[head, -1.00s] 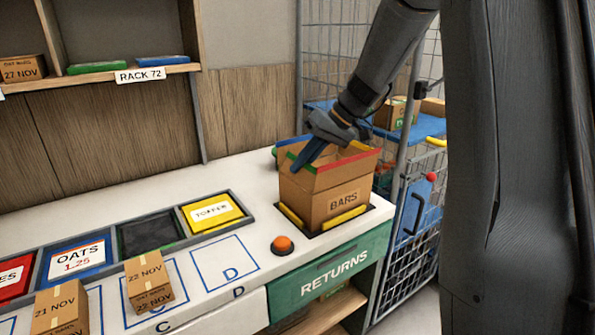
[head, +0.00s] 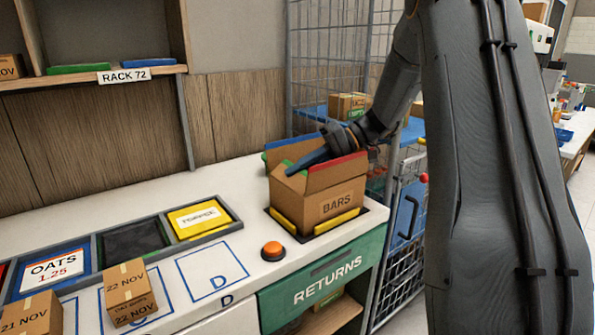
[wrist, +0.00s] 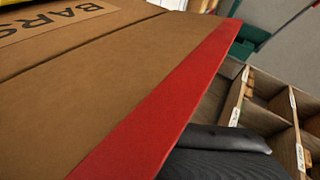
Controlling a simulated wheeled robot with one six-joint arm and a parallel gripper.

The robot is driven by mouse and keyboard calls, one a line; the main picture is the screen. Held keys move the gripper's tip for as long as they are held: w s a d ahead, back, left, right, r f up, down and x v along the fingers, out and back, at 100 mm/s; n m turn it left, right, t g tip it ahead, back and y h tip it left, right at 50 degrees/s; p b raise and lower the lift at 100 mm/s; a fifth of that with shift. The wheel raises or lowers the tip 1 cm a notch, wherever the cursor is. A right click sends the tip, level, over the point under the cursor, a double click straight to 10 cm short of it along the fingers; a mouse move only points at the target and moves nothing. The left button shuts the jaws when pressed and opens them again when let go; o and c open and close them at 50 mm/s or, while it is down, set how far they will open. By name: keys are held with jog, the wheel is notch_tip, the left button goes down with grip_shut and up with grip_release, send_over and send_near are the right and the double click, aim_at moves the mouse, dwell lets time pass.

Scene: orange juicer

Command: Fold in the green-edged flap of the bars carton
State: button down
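The bars carton (head: 300,208) stands open on the counter, its "BARS" label facing front. The green-edged flap (head: 287,163) is at its left side, still raised and partly hidden by my gripper. The red-edged flap (head: 337,161) stands up along the front; it fills much of the wrist view (wrist: 170,110). A blue-edged flap shows at the back. My gripper (head: 294,170) reaches over the carton from the right, its blue fingertip at the green-edged flap. I cannot tell whether they touch. The fingers overlap, so their opening is unclear.
Yellow guides (head: 342,221) hold the carton's base. An orange button (head: 273,251) sits left of it. Coloured bins and small dated boxes (head: 131,292) lie further left. A wire cage (head: 325,60) stands behind, and a returns drawer (head: 325,278) is below.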

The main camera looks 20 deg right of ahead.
jog(key=c, duration=2)
grip_release()
jog(key=shift+r, duration=0.1)
notch_tip(320, 180, up, 10)
jog(key=shift+f+b, duration=0.1)
jog(key=shift+b, duration=0.85)
